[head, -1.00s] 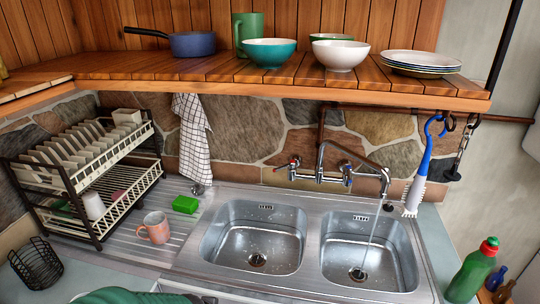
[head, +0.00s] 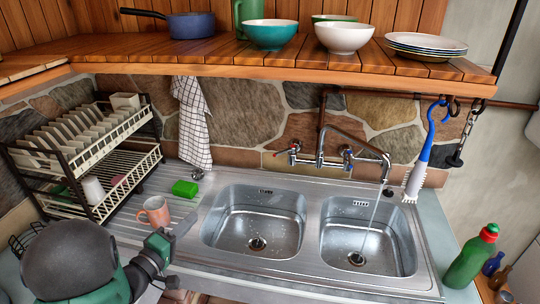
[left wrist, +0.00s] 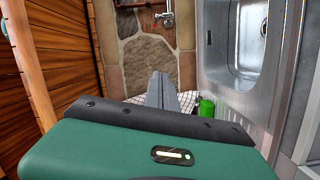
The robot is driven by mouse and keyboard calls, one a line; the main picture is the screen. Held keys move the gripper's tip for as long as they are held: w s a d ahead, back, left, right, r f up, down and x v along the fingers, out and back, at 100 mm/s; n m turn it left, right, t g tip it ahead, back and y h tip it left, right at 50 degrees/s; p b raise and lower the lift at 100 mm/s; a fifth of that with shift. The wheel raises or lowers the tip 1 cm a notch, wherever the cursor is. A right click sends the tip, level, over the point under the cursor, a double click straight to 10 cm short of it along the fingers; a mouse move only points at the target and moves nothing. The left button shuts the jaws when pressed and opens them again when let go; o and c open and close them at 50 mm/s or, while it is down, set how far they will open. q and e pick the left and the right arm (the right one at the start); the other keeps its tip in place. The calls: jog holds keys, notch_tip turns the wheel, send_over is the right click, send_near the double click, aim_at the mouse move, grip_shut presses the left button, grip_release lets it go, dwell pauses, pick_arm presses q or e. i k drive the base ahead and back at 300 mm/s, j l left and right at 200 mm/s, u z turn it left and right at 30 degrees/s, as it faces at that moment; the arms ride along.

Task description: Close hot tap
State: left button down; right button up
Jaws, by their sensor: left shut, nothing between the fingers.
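The wall tap (head: 320,160) has a red-marked hot handle (head: 292,149) on the left and a blue-marked handle (head: 347,153) on the right. Its spout (head: 385,168) hangs over the right basin, and a stream of water (head: 374,207) falls from it. Part of the tap shows at the top of the left wrist view (left wrist: 165,18). My left gripper (head: 188,222) is low at the left of the sink, well apart from the tap. Its fingers are together and empty in the left wrist view (left wrist: 162,92). My right gripper is not in view.
An orange mug (head: 155,209) stands close to my left wrist. A green sponge (head: 185,188) lies on the drainboard. A dish rack (head: 90,160) stands left, and a checked towel (head: 194,130) hangs behind. The wooden shelf (head: 290,66) overhangs the tap. The space above both basins is clear.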

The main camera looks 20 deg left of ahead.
aim_at(292, 148)
jog(key=i+l, duration=0.15)
jog(key=i, duration=0.3)
jog(key=i+l, duration=0.2)
jog(key=i, duration=0.25)
